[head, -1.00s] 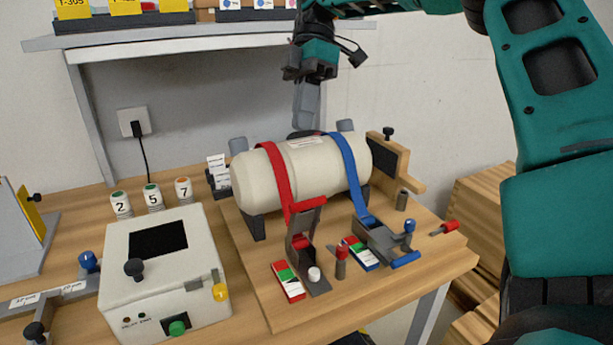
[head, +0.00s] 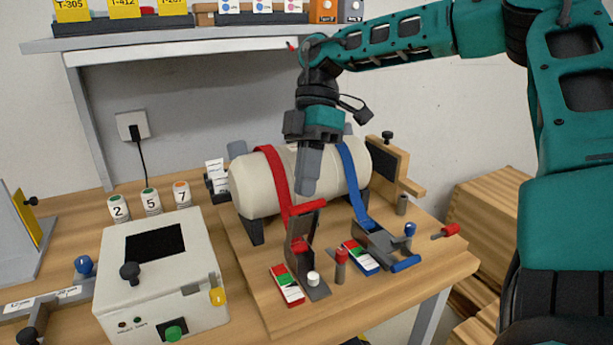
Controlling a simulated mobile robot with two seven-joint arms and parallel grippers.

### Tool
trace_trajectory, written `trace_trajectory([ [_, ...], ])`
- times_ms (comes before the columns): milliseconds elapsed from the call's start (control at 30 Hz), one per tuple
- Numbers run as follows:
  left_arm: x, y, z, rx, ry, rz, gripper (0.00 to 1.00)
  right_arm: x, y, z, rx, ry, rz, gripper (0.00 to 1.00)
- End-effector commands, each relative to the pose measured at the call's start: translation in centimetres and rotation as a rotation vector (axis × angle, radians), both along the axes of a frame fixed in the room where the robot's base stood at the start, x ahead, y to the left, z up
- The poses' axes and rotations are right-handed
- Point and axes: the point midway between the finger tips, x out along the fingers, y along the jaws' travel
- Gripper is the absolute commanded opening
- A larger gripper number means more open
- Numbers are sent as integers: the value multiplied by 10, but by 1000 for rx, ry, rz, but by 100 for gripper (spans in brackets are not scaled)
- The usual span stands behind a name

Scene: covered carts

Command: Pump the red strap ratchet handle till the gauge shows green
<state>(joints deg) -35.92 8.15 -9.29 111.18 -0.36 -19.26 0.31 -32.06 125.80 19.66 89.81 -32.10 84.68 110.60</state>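The red strap (head: 272,173) runs over a cream cylinder (head: 247,188) lying in a cradle. Its ratchet, with a red handle bar (head: 306,208), stands raised in front of the cylinder. The red gauge (head: 287,286) beside it has green, white and red areas; its pointer is too small to read. My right gripper (head: 308,192) points down just above the red handle bar and in front of the cylinder. Its fingers look close together, with nothing seen between them; touch with the handle cannot be told. My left gripper is not in view.
A red-topped peg (head: 341,265) stands between the ratchets. A white control box (head: 160,275) is at left. A shelf (head: 180,35) hangs behind.

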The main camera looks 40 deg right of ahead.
Motion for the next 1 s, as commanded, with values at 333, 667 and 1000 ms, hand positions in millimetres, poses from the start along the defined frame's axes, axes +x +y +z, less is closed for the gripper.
trace_trajectory([
  [333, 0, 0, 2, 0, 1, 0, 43, -12, 4, -1, 1, 0, 1, 0],
  [667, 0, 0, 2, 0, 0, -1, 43, -19, 6, -3, 1, 1, -1, 0],
  [1000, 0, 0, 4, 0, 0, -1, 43, -14, -1, 13, -3, -1, -3, 0],
])
